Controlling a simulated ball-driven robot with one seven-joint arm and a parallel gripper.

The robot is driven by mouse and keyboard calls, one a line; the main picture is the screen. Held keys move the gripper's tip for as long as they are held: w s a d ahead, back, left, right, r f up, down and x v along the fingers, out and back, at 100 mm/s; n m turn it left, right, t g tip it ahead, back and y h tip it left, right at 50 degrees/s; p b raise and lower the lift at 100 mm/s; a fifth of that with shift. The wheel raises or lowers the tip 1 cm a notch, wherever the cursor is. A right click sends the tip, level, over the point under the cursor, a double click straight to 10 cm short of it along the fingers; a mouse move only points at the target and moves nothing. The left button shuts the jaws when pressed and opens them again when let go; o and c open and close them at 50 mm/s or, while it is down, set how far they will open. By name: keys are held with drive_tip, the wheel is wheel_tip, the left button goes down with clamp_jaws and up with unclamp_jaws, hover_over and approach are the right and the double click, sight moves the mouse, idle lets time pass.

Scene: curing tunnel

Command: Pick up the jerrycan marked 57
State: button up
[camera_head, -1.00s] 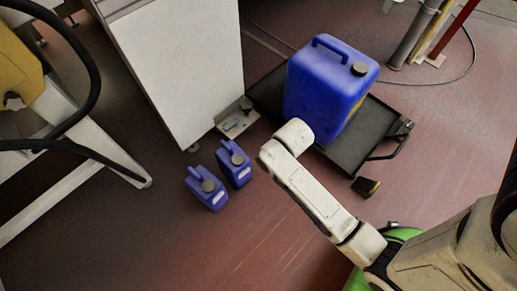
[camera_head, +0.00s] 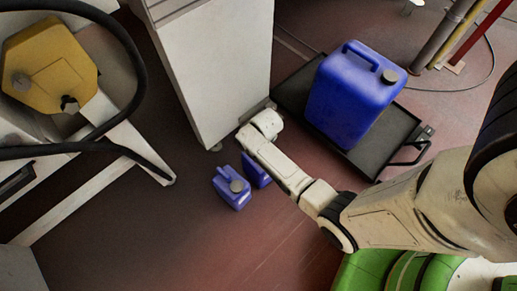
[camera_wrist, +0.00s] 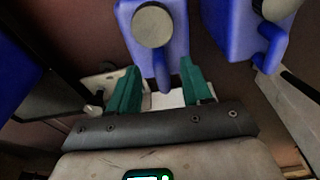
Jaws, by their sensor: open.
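Two small blue jerrycans stand on the floor side by side: the left one (camera_head: 233,190) and the right one (camera_head: 257,172), partly covered by my arm. I cannot read the number 57 on either. In the wrist view one small jerrycan (camera_wrist: 176,42) with a grey cap is straight ahead, its handle pointing toward the space between my green fingertips. The other (camera_wrist: 234,28) is at the upper right. My gripper (camera_wrist: 158,80) is open, a finger to each side of that handle's end; I cannot tell whether they touch. The fingers are hidden in the head view.
A large blue jerrycan (camera_head: 348,98) stands on a black platform trolley (camera_head: 386,152) to the right. A tall white cabinet (camera_head: 215,70) rises behind the small ones. A yellow container (camera_head: 50,65) and white frame with black hose are left. Floor in front is clear.

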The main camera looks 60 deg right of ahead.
drive_tip(key=f+b, duration=0.1)
drive_tip(key=f, duration=0.1)
drive_tip(key=f+b, duration=0.2)
drive_tip(key=shift+w+d+f, duration=0.15)
drive_tip(key=shift+w+f, duration=0.05)
drive_tip(key=shift+f, duration=0.2)
drive_tip(key=shift+c, duration=0.4)
clamp_jaws()
idle(0.6)
drive_tip(key=shift+r, duration=0.1)
